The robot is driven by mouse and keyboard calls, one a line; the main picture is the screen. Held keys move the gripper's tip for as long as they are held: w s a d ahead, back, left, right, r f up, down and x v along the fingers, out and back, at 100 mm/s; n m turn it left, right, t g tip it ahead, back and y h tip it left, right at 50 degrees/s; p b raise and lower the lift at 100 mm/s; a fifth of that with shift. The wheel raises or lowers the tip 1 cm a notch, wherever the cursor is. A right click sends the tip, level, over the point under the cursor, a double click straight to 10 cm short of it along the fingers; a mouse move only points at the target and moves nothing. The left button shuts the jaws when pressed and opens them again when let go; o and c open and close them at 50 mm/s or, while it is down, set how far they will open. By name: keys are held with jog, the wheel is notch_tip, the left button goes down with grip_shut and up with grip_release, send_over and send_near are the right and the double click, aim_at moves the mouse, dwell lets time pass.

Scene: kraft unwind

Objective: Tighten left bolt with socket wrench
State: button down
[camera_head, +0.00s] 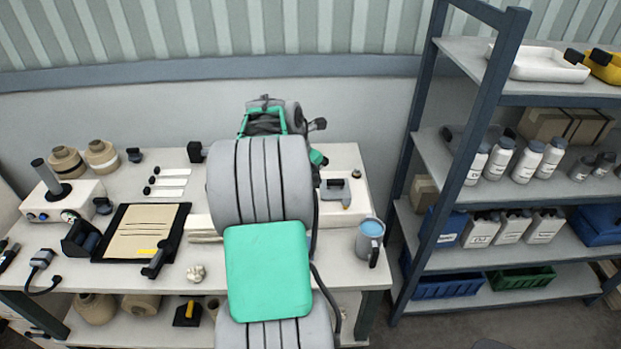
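My grey arm with its green panel fills the middle of the view and reaches over the workbench (340,160). Beyond it, a dark and green assembly (270,121) shows near the wall. It looks like the far end of my arm, but I cannot make out gripper fingers or anything held. I cannot pick out the left bolt; my arm hides the middle of the bench. No socket wrench is clearly recognisable. A dark-handled tool (157,259) lies at the front of the bench, left of my arm, and its kind is unclear.
A clipboard (180,222), a white box with a grey post (85,197) and brown spools (67,162) stand on the left of the bench. A blue-topped mug (369,240) stands near its right front corner. A loaded shelf rack (440,240) stands at right.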

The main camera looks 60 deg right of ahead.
jog(key=shift+w+f+p, duration=0.15)
jog(key=shift+f+p, duration=0.35)
jog(key=shift+p, duration=0.3)
dwell(0.8)
jog(key=shift+f, duration=0.3)
dwell(0.7)
